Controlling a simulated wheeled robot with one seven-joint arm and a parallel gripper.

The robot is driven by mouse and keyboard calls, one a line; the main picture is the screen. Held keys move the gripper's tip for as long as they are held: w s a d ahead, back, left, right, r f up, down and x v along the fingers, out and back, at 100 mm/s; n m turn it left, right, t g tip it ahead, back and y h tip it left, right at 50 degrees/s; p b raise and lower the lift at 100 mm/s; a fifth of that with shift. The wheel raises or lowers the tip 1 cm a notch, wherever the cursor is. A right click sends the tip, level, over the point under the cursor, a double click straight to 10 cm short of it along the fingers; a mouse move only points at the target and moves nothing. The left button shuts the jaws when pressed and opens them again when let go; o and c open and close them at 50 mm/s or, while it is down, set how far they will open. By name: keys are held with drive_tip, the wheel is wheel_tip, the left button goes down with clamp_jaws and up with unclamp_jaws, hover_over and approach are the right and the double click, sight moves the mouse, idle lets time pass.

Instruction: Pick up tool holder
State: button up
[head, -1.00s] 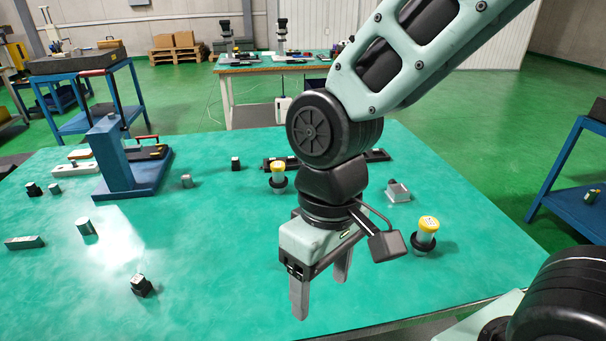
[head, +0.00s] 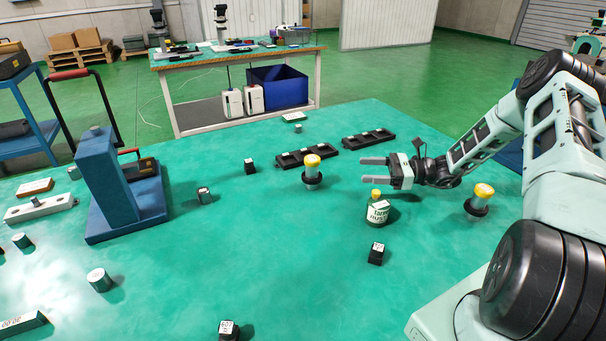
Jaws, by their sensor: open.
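My gripper (head: 365,170) is on the right half of the green table, fingers level and pointing left. It is open with nothing between the fingers. I cannot tell for sure which piece is the tool holder. A yellow-topped upright piece with a black collar (head: 312,180) stands left of the fingertips, with a gap between. A similar yellow-topped piece (head: 478,201) stands right, near my forearm.
Two black trays (head: 307,154) (head: 369,140) lie behind. A blue stand (head: 108,185) fills the left. A metal cylinder (head: 98,281) lies front left. The table's middle (head: 270,250) is clear.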

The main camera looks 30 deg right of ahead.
sight(313, 164)
drive_tip(key=shift+d+f+m+t, duration=0.25)
drive_tip(key=shift+d+m+t, duration=0.05)
drive_tip(key=shift+d+t, duration=0.15)
drive_tip(key=shift+w+a, duration=0.25)
drive_tip(key=shift+w, duration=0.1)
drive_tip(key=p+x, duration=0.4)
drive_tip(key=x, duration=1.2)
drive_tip(key=shift+w+f, duration=0.1)
drive_tip(key=shift+w, duration=0.05)
drive_tip(key=c, duration=1.3)
drive_tip(key=shift+c, duration=0.2)
